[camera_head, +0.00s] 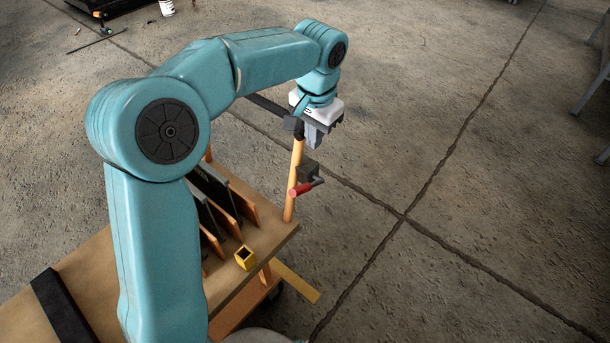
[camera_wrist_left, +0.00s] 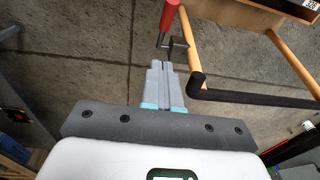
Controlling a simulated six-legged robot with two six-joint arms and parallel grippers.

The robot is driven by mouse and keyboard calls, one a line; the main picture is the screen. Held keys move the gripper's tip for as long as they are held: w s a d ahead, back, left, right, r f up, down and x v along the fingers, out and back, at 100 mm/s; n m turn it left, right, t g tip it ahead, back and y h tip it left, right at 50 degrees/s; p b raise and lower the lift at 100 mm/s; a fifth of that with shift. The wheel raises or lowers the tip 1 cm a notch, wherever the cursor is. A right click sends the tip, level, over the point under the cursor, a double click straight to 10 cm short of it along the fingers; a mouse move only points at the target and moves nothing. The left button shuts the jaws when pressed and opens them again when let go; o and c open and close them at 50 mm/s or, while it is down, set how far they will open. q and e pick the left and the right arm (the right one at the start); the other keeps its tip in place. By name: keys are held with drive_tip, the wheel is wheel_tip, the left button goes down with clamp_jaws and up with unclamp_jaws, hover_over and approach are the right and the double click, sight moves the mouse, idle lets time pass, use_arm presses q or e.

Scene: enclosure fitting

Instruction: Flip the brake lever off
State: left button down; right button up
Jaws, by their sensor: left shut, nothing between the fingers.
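The brake lever (camera_head: 303,189) has a red grip on a grey arm, fixed to a dark block on the cart's wooden post. In the head view it sticks out below my left gripper (camera_head: 316,142). In the left wrist view the red lever (camera_wrist_left: 169,16) shows at the top, beyond the tips of my left gripper (camera_wrist_left: 160,66). The grey fingers are closed together with nothing between them. They appear apart from the lever. My right gripper is in neither view.
A black handle bar (camera_wrist_left: 255,98) joins the posts close to my gripper. Open concrete floor (camera_head: 470,270) lies to the right.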

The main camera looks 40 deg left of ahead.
use_arm(q)
hover_over(305, 186)
drive_tip(key=w+d, duration=0.1)
wheel_tip(305, 186, down, 10)
drive_tip(key=f, duration=0.1)
drive_tip(key=s+f, duration=0.1)
drive_tip(key=f, duration=0.1)
drive_tip(key=shift+s+a+p, duration=0.25)
drive_tip(key=shift+a+p, duration=0.05)
drive_tip(key=shift+p, duration=0.05)
drive_tip(key=shift+f, duration=0.15)
